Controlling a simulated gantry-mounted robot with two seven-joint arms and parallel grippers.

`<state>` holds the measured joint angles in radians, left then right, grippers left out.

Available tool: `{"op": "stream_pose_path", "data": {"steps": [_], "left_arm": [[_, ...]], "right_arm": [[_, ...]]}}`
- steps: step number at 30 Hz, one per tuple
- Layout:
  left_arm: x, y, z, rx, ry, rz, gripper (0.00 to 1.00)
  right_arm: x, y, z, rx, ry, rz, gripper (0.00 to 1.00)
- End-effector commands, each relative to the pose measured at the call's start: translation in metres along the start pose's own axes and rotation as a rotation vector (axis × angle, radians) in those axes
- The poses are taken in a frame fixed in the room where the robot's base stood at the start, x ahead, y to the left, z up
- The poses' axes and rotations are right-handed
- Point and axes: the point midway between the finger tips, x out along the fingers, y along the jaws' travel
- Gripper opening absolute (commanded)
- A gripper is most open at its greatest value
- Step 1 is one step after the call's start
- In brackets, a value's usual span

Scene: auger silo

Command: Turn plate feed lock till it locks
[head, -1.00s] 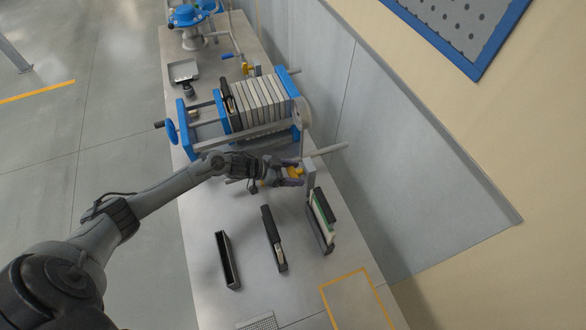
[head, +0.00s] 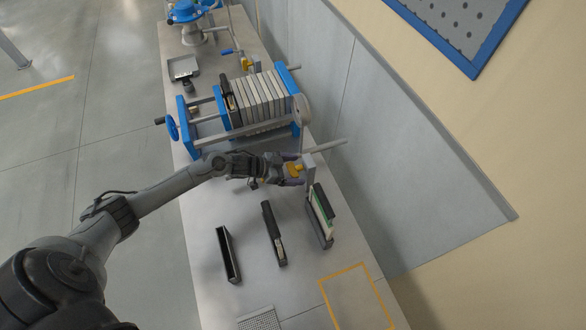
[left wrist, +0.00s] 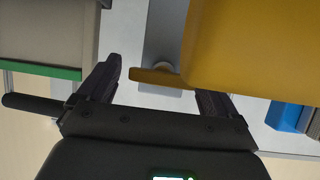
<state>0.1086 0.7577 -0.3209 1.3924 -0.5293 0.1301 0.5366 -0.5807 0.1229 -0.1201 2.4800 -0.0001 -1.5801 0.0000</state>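A yellow handle (head: 295,169) sits on a grey post with a pipe (head: 326,147) beside the bench's wall side; I take it to be the plate feed lock. In the left wrist view the yellow part (left wrist: 250,50) is large at the right, with a narrow tab reaching left between my fingers. My left gripper (head: 294,170) is at the handle, its dark fingers apart on either side of the tab. In the left wrist view the left gripper (left wrist: 155,92) is open; the yellow part covers some of its right finger. I cannot tell whether it touches. My right gripper is out of view.
A blue-ended press with plates (head: 258,98) stands just behind my left gripper. A wall panel (head: 390,170) bounds the right.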

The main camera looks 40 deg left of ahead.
Motion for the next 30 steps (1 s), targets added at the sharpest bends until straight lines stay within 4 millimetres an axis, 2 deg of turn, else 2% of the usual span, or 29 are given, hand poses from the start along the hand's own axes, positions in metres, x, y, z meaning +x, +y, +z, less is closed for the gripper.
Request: {"op": "stream_pose_path", "data": {"steps": [7,11,24,30], "left_arm": [[-0.001,0.000,0.001,-0.001,-0.001,-0.001,0.92],[-0.009,0.000,0.001,-0.002,-0.002,0.000,0.92],[-0.075,0.000,0.002,0.000,-0.003,0.000,0.92],[-0.097,0.000,0.001,-0.001,-0.002,0.000,0.92]], "right_arm": [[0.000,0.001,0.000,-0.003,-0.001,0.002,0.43],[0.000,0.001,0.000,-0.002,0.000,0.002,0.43],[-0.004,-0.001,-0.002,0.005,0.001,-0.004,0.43],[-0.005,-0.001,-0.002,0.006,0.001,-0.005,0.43]]}}
